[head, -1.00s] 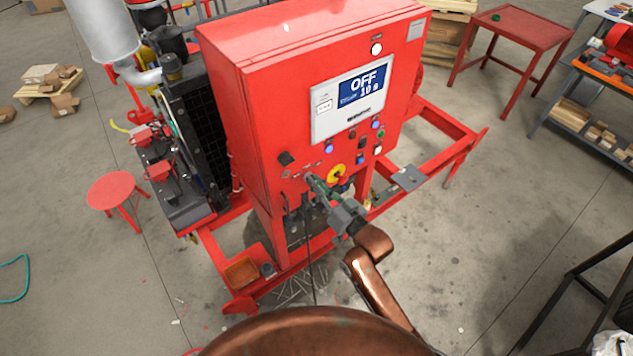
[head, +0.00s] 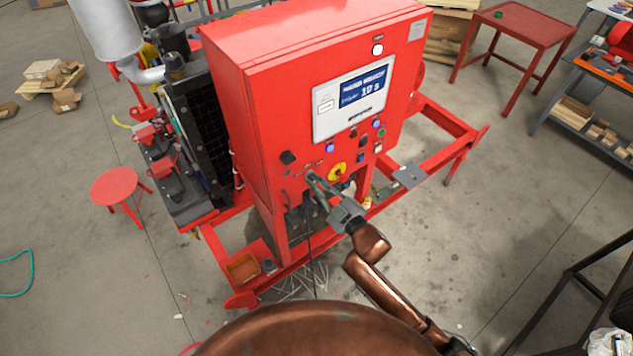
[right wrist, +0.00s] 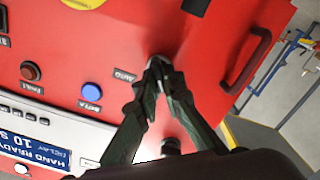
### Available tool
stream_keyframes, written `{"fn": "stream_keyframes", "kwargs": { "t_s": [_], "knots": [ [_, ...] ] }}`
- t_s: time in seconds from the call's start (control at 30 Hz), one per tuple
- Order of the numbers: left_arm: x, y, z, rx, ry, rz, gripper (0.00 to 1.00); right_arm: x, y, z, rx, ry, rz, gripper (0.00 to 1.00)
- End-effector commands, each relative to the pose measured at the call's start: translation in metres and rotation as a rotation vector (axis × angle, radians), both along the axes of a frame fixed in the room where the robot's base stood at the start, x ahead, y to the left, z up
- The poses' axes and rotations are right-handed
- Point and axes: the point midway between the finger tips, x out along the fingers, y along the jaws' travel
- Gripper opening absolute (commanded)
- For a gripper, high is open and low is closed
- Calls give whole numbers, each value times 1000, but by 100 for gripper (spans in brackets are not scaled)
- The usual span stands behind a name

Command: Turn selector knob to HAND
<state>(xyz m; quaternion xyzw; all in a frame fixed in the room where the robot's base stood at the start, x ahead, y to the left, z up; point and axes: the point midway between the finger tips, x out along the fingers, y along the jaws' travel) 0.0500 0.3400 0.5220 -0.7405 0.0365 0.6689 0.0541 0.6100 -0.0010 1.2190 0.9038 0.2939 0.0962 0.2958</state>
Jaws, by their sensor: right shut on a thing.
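The red control cabinet (head: 318,70) stands in the middle of the head view. My right gripper (head: 312,180) reaches its lower front panel. In the right wrist view the two fingers of my right gripper (right wrist: 160,64) meet at the panel, shut on the selector knob, which their tips almost wholly hide. A label reading AUTO (right wrist: 124,76) is beside the fingertips. The display (head: 362,88) is lit blue; in the right wrist view the display (right wrist: 30,144) reads HAND READY with 10 s. My left gripper is not in view.
A yellow disc with a red centre (head: 338,171) is just right of my gripper. A black knob (head: 288,157) is to its upper left. A blue button (right wrist: 91,90) and a red button (right wrist: 30,70) share the panel. A black handle (right wrist: 247,60) stands out nearby.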

Motion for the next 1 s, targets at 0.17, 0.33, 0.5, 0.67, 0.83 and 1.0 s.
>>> {"fn": "stream_keyframes", "kwargs": {
  "t_s": [0.17, 0.33, 0.5, 0.67, 0.83, 1.0],
  "knots": [
    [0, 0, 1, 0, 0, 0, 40, 0, 0, -1, -96, -68, 0, 0],
    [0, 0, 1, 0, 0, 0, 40, -1, 1, -2, -158, -113, 0, 0],
    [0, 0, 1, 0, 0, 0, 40, -1, 1, -2, -194, -139, 0, 0],
    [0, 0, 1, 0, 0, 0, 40, -1, 1, -2, -206, -148, 0, 0],
    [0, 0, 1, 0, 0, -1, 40, -1, 1, -2, -209, -150, 0, 0],
    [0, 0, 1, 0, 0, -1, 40, -1, 1, -2, -209, -149, 0, 0]
  ]
}}
